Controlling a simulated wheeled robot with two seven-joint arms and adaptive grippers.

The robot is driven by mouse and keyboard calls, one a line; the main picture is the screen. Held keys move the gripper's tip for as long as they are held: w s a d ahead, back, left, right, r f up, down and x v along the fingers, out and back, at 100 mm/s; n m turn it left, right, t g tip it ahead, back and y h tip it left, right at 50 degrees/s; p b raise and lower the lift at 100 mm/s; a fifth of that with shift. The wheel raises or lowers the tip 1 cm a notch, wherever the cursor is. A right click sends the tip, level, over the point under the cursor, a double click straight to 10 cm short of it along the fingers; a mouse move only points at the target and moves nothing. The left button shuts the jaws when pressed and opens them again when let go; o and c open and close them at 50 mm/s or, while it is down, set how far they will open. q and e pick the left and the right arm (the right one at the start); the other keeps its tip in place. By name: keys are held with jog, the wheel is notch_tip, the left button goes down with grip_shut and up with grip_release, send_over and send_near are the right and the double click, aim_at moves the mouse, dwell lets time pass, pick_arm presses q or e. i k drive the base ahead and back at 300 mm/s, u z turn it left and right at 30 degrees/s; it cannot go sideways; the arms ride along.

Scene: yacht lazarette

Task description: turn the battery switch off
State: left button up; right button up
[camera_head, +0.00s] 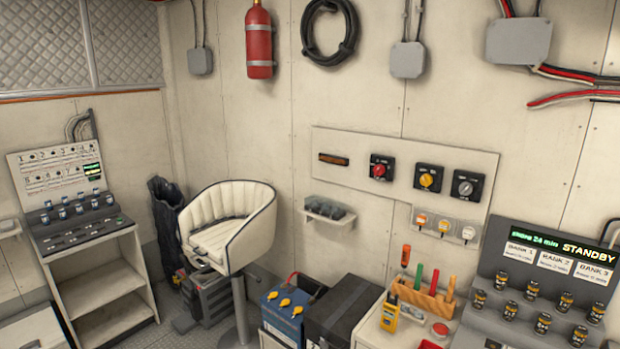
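A pale panel (330,145) on the back wall carries three rotary switches on black square plates. They are a red switch (379,169), a yellow switch (427,180) and a grey switch (466,187), left to right. Their labels are too small to read, so I cannot tell which is the battery switch or how each knob is set. Three small knobs (443,226) sit lower on the panel, below the yellow and grey switches. Neither of my grippers is in view.
A white seat (228,228) on a post stands left of centre. A blue battery (283,312) and a black box (342,311) stand below the panel. A wooden tool rack (425,298) and a console (485,325) reading STANDBY are at the right. A small shelf (327,213) juts from the wall.

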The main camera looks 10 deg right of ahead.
aim_at(378, 169)
jog(key=u, duration=0.95)
jog(key=i, duration=2)
jog(key=z, duration=0.25)
